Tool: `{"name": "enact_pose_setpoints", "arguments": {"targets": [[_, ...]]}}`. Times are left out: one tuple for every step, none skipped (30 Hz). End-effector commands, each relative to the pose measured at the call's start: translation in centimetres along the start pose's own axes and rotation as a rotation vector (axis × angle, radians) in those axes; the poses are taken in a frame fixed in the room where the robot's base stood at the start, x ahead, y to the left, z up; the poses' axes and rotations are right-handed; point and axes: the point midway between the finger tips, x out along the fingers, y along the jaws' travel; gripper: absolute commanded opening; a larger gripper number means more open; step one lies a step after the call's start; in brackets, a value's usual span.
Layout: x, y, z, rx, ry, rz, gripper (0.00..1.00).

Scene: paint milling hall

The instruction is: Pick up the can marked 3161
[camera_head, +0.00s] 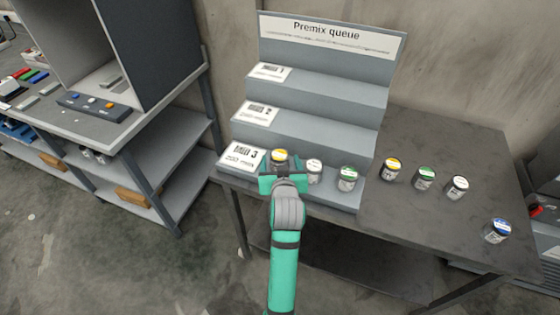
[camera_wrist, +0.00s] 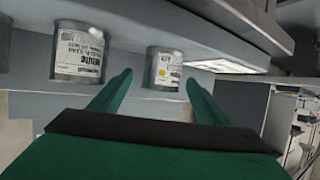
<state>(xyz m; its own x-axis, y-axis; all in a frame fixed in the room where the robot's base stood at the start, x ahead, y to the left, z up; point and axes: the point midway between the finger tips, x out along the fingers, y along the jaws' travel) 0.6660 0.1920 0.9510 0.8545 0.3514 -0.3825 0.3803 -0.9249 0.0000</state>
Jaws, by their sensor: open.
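Several small cans stand in the scene, and I cannot read 3161 on any of them. A yellow-lidded can (camera_head: 280,155), a white-lidded can (camera_head: 314,172) and a green-lidded can (camera_head: 347,179) stand on the lowest step of the rack. My gripper (camera_head: 281,176) is in front of the yellow-lidded can and hides its lower part. In the wrist view my gripper (camera_wrist: 158,92) is open and empty. A can with a yellow dot (camera_wrist: 163,69) shows just beyond and between the fingertips. Another labelled can (camera_wrist: 78,52) is left of the fingers.
The grey stepped rack (camera_head: 318,126) is headed "Premix queue", with numbered cards at its left; its upper steps are empty. On the dark table (camera_head: 420,215) stand yellow- (camera_head: 391,169), green- (camera_head: 425,178), white- (camera_head: 457,188) and blue-lidded (camera_head: 497,231) cans. A workbench (camera_head: 90,125) stands left.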

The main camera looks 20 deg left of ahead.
Motion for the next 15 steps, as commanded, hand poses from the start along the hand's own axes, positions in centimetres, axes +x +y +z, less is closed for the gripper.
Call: {"name": "enact_pose_setpoints", "arguments": {"targets": [[0.8,-0.2,-0.1,-0.001,-0.001,-0.002,0.69],[1.2,-0.3,0.0,-0.001,-0.002,-0.002,0.69],[1.8,-0.3,-0.1,-0.001,-0.001,-0.001,0.69],[2.1,-0.3,-0.1,0.0,-0.001,-0.001,0.69],[2.4,-0.2,-0.1,0.0,0.0,-0.001,0.69],[2.8,-0.2,-0.1,0.0,-0.001,-0.001,0.69],[3.0,-0.2,0.0,0.0,-0.002,-0.001,0.69],[3.1,-0.2,0.0,0.0,-0.002,-0.001,0.69],[3.3,-0.2,0.0,0.0,-0.001,-0.001,0.69],[3.3,-0.2,0.0,-0.001,-0.001,-0.001,0.69],[3.3,-0.2,-0.1,-0.001,0.0,-0.001,0.69],[3.3,-0.2,-0.1,-0.001,0.0,-0.001,0.69],[3.3,-0.2,-0.1,-0.001,0.0,-0.001,0.69],[3.3,-0.2,-0.1,-0.001,0.0,-0.001,0.69],[3.3,-0.2,-0.1,-0.001,0.0,-0.001,0.69]]}}
